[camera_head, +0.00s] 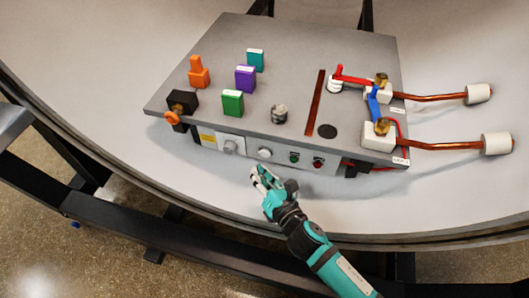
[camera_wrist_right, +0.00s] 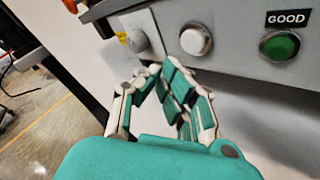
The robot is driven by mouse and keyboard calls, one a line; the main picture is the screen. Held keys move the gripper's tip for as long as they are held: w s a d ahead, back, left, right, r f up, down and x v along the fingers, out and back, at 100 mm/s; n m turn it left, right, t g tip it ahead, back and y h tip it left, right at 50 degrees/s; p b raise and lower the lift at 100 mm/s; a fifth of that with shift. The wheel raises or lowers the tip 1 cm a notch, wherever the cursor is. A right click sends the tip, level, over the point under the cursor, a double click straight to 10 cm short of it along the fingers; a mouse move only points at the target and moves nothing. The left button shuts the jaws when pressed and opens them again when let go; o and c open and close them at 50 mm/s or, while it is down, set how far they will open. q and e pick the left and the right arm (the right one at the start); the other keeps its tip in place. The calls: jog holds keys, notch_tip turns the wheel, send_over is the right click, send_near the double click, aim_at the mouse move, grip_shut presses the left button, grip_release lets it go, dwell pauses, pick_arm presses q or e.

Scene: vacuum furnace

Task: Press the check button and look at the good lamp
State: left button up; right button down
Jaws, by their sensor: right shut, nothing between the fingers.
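The grey box on the table has a front panel with a white round push button (camera_head: 264,153), which I take to be the check button. It also shows in the right wrist view (camera_wrist_right: 195,40) in a metal ring. To its right is the good lamp (camera_head: 294,157), a green dome under a "GOOD" label in the right wrist view (camera_wrist_right: 281,46). It looks dark green; I see no clear glow. My right gripper (camera_head: 259,172) is shut and empty, just in front of and below the panel. Its fingertips (camera_wrist_right: 162,72) are apart from the button, below and left of it. My left gripper is out of view.
A round knob (camera_head: 230,147) is left of the button, and a red lamp (camera_head: 318,162) is right of the green one. Coloured blocks (camera_head: 245,77) stand on the box top (camera_head: 300,60). Copper rods (camera_head: 440,146) stick out right.

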jog(key=shift+w+d, duration=0.3)
jog(key=shift+w, duration=0.55)
jog(key=shift+w, duration=0.1)
dwell(0.8)
jog(key=shift+w+d, duration=0.1)
jog(key=shift+w, duration=0.2)
jog(key=shift+w+d+p, duration=0.15)
jog(key=shift+w+p, duration=0.15)
jog(key=shift+w, duration=0.05)
dwell(0.8)
jog(key=shift+s, duration=0.1)
jog(key=shift+s+a, duration=0.25)
jog(key=shift+s, duration=0.45)
jog(key=shift+s+a, duration=0.25)
jog(key=shift+s, duration=0.55)
jog(key=shift+s+a, duration=0.3)
jog(key=shift+s, duration=0.45)
jog(key=shift+s+a, duration=0.25)
jog(key=shift+s, duration=0.55)
